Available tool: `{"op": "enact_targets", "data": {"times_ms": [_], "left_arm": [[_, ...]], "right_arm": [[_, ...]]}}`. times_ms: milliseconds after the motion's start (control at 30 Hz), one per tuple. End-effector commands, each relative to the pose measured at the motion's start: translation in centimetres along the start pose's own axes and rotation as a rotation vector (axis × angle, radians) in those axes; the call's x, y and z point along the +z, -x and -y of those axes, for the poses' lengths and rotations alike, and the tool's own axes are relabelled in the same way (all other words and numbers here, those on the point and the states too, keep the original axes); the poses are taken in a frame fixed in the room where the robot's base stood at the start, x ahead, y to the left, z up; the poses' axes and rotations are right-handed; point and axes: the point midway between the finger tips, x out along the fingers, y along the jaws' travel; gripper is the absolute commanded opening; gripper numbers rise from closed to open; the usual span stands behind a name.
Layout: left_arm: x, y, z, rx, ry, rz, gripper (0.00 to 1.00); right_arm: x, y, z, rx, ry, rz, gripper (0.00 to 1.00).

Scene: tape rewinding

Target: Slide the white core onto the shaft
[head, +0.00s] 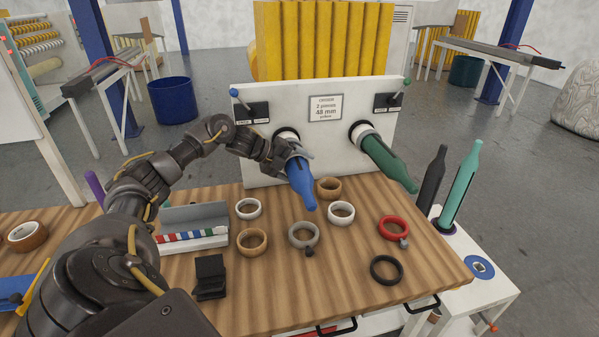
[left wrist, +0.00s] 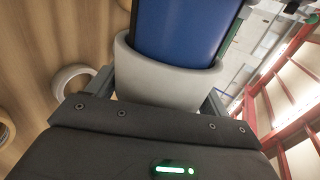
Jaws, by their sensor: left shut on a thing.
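The blue shaft (head: 301,182) is bottle-shaped and sticks out of the upright white panel (head: 255,155), tilted down toward me. My left gripper (head: 283,157) is at the panel end of this shaft. In the left wrist view its fingers (left wrist: 162,95) are shut on the white core (left wrist: 170,75). The core is around the blue shaft (left wrist: 183,30). In the head view my gripper largely hides this core, and I cannot tell whether it touches the panel. The green shaft (head: 388,163) has a pale ring (head: 364,134) around its base. My right gripper is not in view.
Several loose rings lie on the wooden table, among them white (head: 341,212), grey (head: 303,235), red (head: 394,228) and black (head: 386,269) ones. A grey tray (head: 195,215) stands at the left. Dark (head: 431,180) and teal (head: 462,187) bottle-shaped pieces stand at the right.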

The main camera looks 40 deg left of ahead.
Motion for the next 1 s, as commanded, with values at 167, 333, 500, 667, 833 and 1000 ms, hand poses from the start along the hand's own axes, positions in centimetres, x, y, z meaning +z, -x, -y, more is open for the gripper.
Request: {"op": "enact_targets", "data": {"times_ms": [167, 333, 500, 667, 833, 1000], "left_arm": [[1.7, 0.0, 0.1, -0.002, 0.002, 0.002, 0.57], [2.6, 0.0, 0.1, 0.0, 0.0, 0.001, 0.57], [2.9, 0.0, 0.0, 0.0, 0.0, 0.0, 0.57], [3.0, 0.0, 0.0, 0.0, -0.001, 0.0, 0.57], [3.0, 0.0, 0.0, 0.0, 0.0, 0.0, 0.57], [3.4, 0.0, 0.0, -0.001, 0.0, 0.001, 0.57]], "right_arm": [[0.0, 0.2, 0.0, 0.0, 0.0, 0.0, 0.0], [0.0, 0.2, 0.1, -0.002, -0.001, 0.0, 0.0], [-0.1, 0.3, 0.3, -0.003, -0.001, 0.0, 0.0], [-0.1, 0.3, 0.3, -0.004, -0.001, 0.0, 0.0], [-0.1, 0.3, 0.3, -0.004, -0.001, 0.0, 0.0], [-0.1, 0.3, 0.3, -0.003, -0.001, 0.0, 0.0]]}}
